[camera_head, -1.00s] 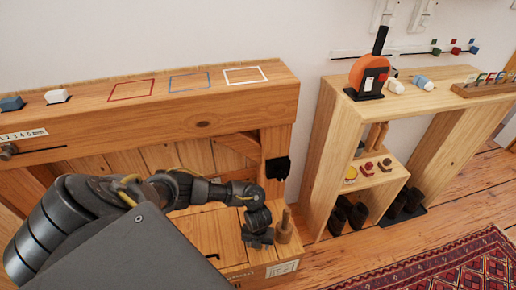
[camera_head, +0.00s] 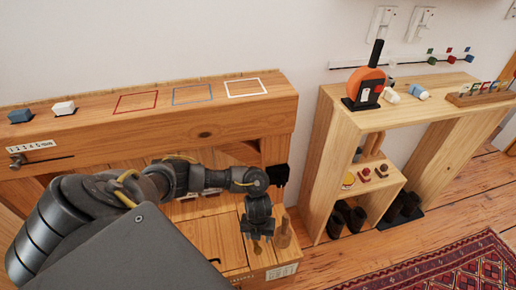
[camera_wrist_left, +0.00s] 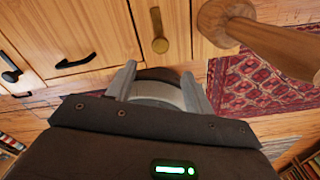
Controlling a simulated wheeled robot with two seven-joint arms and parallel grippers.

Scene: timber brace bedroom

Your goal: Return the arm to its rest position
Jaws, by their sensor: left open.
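My left arm comes in from the left in the head view, in front of the timber bench (camera_head: 180,140). Its gripper (camera_head: 258,240) points down, next to an upright wooden peg (camera_head: 283,235) and above a low wooden box (camera_head: 222,235). In the left wrist view the two grey fingers of the gripper (camera_wrist_left: 160,85) stand apart, and I see nothing held between them. The peg (camera_wrist_left: 270,40) appears large at the upper right there, apart from the fingers. A brass handle (camera_wrist_left: 157,32) shows on the wood front beyond. My right gripper is not in view.
A blue block (camera_head: 20,116) and a white block (camera_head: 63,108) sit on the bench top beside red, blue and white outlines. A wooden shelf (camera_head: 330,150) with an orange device (camera_head: 366,82) stands to the right. A patterned rug (camera_head: 450,265) lies on the floor.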

